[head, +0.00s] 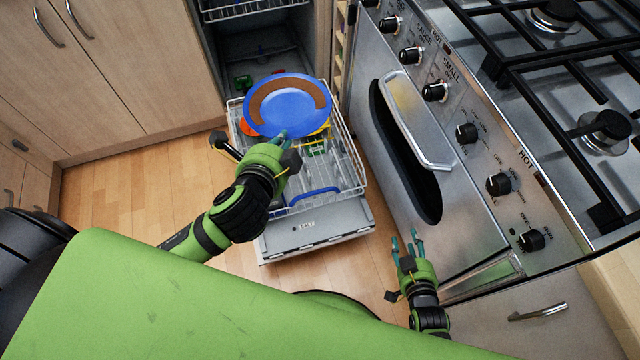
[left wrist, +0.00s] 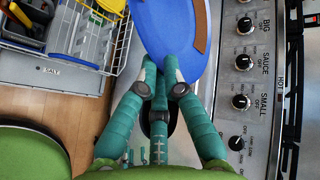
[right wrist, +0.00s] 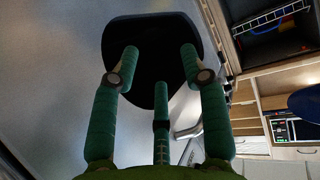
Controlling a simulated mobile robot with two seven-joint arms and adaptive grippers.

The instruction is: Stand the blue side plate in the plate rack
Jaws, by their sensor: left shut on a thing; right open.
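The blue side plate (head: 290,110), with a brown band near its rim, is held by its near edge in my left gripper (head: 282,136). In the head view it is over the far part of the dishwasher's pulled-out lower rack (head: 352,178) and hides that part. In the left wrist view the fingers (left wrist: 160,75) are closed on the blue plate (left wrist: 178,28). My right gripper (head: 406,240) is open and empty beside the cooker front. The right wrist view shows its fingers (right wrist: 160,70) spread with nothing between them.
The rack holds several items, including a blue-rimmed piece (head: 312,194) near the front and yellow things under the plate. The open dishwasher door (head: 318,230) lies below it. The cooker (head: 400,130) with its oven handle (head: 415,120) stands close on the right. Wooden floor is clear at left.

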